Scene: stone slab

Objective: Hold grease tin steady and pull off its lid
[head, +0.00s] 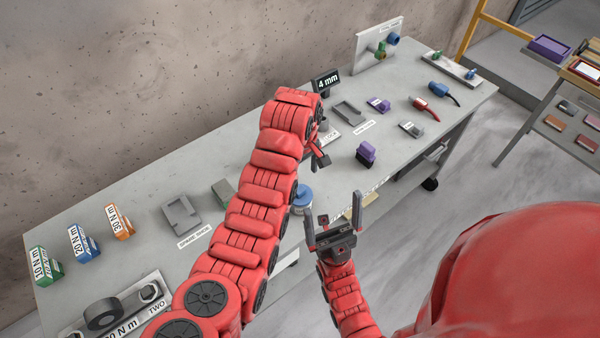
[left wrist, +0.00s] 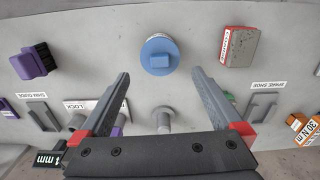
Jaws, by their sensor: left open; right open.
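The grease tin (head: 303,208) stands upright near the front edge of the slab, partly hidden by my left arm in the head view. Its round blue lid (head: 302,194) is on it; the lid (left wrist: 160,54) also shows in the left wrist view, with a square knob on top. My left gripper (head: 319,154) is open and empty above the slab, behind the tin in the head view. In the left wrist view its fingers (left wrist: 160,74) are spread, with the lid beyond the gap between them. My right gripper (head: 333,214) is open and empty, to the right of the tin, fingers pointing up the picture.
A red and grey block (left wrist: 240,46) is beside the tin in the left wrist view. The slab (head: 310,240) between tin and front edge is narrow.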

